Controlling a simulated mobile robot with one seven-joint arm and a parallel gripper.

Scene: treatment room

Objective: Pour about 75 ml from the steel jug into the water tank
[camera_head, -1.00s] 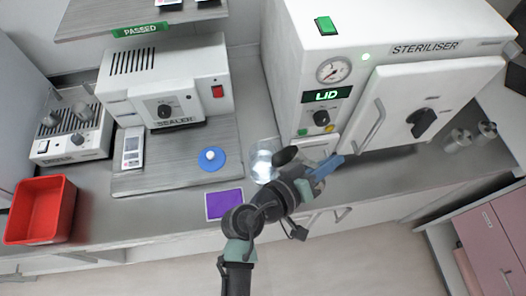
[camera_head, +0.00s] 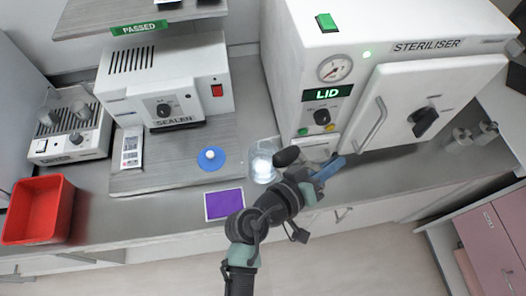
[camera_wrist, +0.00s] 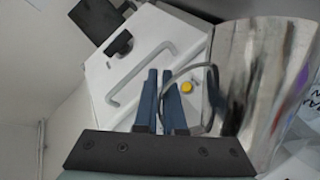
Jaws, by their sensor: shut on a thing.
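My gripper (camera_wrist: 166,100) has its blue fingers closed on the wire-like handle of the steel jug (camera_wrist: 258,80). The jug's shiny body fills the right of the wrist view, to the right of the fingers. Its inside and liquid level are not visible. In the head view my gripper (camera_head: 328,168) is at the front of the steriliser, and my arm hides most of the jug. A clear container (camera_head: 263,168), which looks like the water tank, stands on the counter just left of my gripper, with a bright patch inside. I see no stream of water.
The white steriliser (camera_head: 420,70) stands close behind my gripper, its door handle (camera_head: 371,122) nearby. A blue disc with a white knob (camera_head: 210,158) lies left of the clear container. A purple mat (camera_head: 224,204) is in front. A sealer (camera_head: 170,80) and red bin (camera_head: 38,210) are further left.

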